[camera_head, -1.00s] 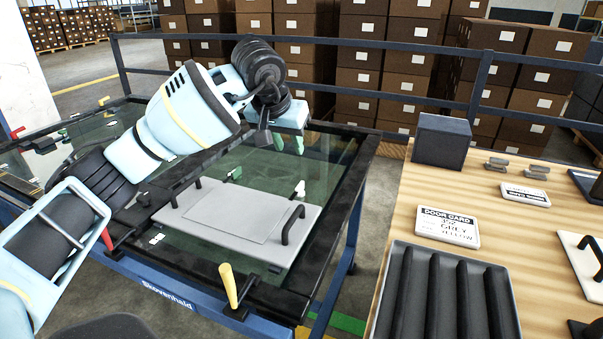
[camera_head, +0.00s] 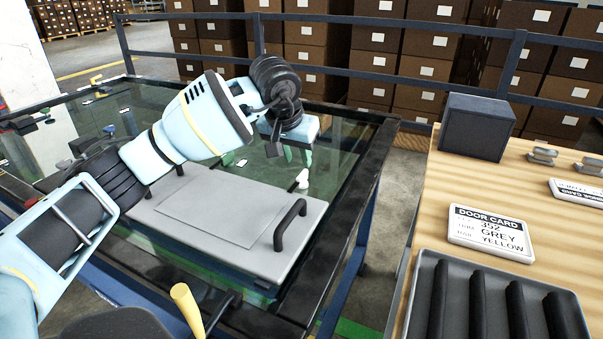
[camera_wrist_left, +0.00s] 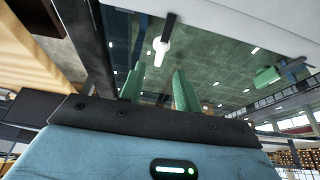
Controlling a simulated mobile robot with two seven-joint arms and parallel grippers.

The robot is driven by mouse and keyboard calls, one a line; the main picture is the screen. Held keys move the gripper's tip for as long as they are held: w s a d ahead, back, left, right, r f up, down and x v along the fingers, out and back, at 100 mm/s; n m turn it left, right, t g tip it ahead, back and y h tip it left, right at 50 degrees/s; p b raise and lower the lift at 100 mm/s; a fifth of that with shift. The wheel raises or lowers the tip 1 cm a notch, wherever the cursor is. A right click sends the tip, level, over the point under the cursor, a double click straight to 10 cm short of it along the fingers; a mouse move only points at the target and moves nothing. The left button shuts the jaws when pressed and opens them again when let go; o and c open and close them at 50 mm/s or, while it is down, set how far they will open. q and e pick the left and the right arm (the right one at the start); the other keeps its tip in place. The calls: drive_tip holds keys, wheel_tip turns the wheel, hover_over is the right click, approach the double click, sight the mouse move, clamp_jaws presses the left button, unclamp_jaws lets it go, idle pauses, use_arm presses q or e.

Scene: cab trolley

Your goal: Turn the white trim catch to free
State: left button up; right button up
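The white trim catch (camera_head: 302,178) is a small white piece by the far right corner of the grey panel (camera_head: 215,248), which has black handles. It also shows in the left wrist view (camera_wrist_left: 160,48), just beyond the fingertips. My left gripper (camera_head: 297,155) is above and just behind the catch in the head view. Its two green fingers (camera_wrist_left: 160,84) are apart with nothing between them, and no contact with the catch is visible. My right gripper is in neither view.
The panel lies on a dark-framed glass trolley (camera_head: 370,150). A yellow-handled lever (camera_head: 188,310) stands at its front edge. On the right, a wooden table holds a dark box (camera_head: 478,127), a door card reading grey and yellow (camera_head: 492,232), and a slotted tray (camera_head: 425,300).

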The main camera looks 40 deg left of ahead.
sight(302, 174)
use_arm(q)
drive_tip(key=b+x, duration=0.1)
drive_tip(key=x, duration=0.5)
drive_tip(key=shift+w+f, duration=0.15)
drive_tip(key=shift+f, duration=0.2)
drive_tip(key=shift+c, duration=0.3)
clamp_jaws()
